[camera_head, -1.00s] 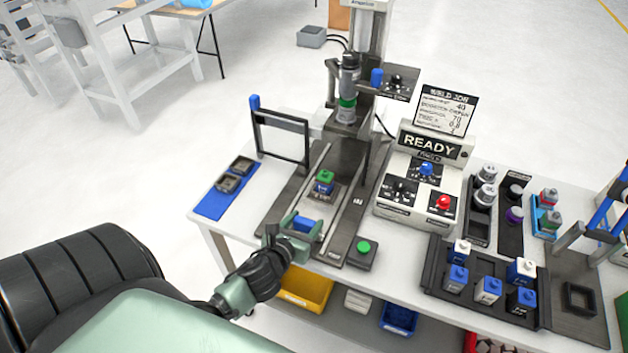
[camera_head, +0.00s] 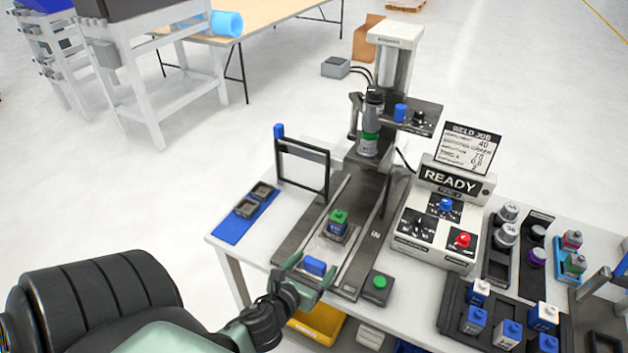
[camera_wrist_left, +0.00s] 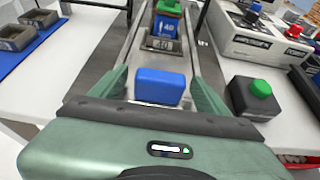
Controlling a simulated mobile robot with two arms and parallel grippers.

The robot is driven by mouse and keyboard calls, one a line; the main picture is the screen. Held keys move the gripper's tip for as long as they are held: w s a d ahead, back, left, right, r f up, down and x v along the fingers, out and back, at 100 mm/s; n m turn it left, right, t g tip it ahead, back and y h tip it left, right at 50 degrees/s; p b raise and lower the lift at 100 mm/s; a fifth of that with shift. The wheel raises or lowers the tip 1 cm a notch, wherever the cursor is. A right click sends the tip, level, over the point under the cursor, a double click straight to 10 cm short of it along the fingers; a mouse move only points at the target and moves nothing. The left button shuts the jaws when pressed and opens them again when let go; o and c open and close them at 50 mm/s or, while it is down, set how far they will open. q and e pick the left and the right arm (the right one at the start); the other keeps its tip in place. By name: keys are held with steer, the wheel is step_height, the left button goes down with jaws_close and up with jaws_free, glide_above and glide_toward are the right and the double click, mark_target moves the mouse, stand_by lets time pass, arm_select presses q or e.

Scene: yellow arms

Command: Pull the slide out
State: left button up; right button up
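The slide carriage (camera_head: 336,233) sits between two rails on the dark weld station and carries a block with a green top (camera_head: 338,217). A blue handle (camera_head: 315,266) is at the slide's front end. My left gripper (camera_head: 314,269) is at the front of the rails, with its fingers on either side of the handle. In the left wrist view the blue handle (camera_wrist_left: 159,86) lies between the spread green fingers, with visible gaps at both sides. The carriage (camera_wrist_left: 163,45) shows behind it. My right gripper is not in view.
A green button box (camera_head: 378,288) stands just right of the rails. A black-framed gate (camera_head: 303,169) with a blue knob stands at the left. The READY control box (camera_head: 440,215) and a tray of blue-and-white blocks (camera_head: 455,320) are further right. A blue mat (camera_head: 228,228) lies left.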

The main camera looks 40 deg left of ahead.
arm_select(q)
steer(key=b+v, duration=0.1)
steer(key=v, duration=0.6)
steer(key=shift+s+r+b, duration=0.15)
steer(key=shift+s+b, duration=0.2)
steer(key=shift+d, duration=0.15)
